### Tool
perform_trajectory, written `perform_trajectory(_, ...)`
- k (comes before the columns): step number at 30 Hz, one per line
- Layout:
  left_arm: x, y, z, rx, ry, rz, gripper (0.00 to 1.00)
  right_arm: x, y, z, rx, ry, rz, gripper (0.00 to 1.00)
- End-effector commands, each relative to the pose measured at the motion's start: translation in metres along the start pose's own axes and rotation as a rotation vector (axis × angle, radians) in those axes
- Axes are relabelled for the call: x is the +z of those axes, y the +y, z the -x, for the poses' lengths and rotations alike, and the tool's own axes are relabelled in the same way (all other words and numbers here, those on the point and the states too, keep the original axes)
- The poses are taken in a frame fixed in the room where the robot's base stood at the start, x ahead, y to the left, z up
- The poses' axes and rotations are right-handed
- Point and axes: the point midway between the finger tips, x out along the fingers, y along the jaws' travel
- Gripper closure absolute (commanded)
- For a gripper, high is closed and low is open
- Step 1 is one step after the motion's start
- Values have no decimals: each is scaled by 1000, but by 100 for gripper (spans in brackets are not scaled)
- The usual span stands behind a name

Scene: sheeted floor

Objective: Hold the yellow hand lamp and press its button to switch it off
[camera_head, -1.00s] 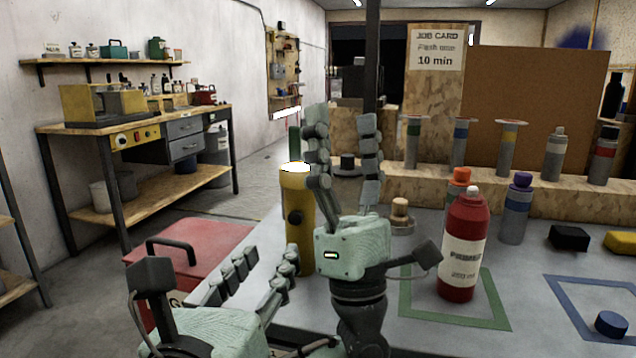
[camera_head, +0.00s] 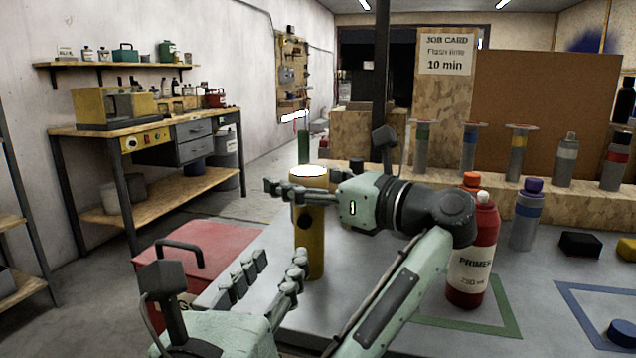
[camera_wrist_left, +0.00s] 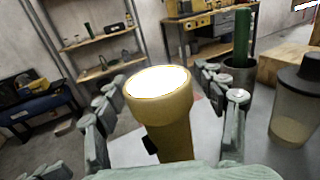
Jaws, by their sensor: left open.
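The yellow hand lamp (camera_head: 310,250) stands upright on the grey table, its top glowing white. A dark button (camera_head: 305,222) is on its side; it also shows in the left wrist view (camera_wrist_left: 149,145). My left gripper (camera_head: 280,188) reaches in level from the right at the lamp's upper part. In the left wrist view the lamp (camera_wrist_left: 175,125) stands between its spread fingers, with gaps visible. In the head view the lamp's near side is partly covered by a finger. My right gripper (camera_head: 268,272) is lower left, open and empty, its fingers near the lamp's lower part.
A red primer bottle (camera_head: 472,265) stands right of my left arm, in a green-outlined square. A green rod (camera_head: 303,147) is behind the lamp. A red toolbox (camera_head: 200,250) is at the left. Several spray cans line a wooden step at the back.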

Motion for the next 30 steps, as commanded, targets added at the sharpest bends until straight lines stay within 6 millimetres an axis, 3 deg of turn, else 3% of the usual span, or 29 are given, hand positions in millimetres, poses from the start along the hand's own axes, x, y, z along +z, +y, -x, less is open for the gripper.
perform_trajectory(6, 0, 0, -20, -1, -1, 1, 30, 0, 0, 0, 0, 0, 0, 66)
perform_trajectory(16, 1, 0, -23, -1, -3, 1, 31, 0, 0, 0, 0, 0, 0, 66)
perform_trajectory(30, 1, 0, -23, -1, -3, 1, 89, 0, 0, 0, 0, 0, 0, 66)
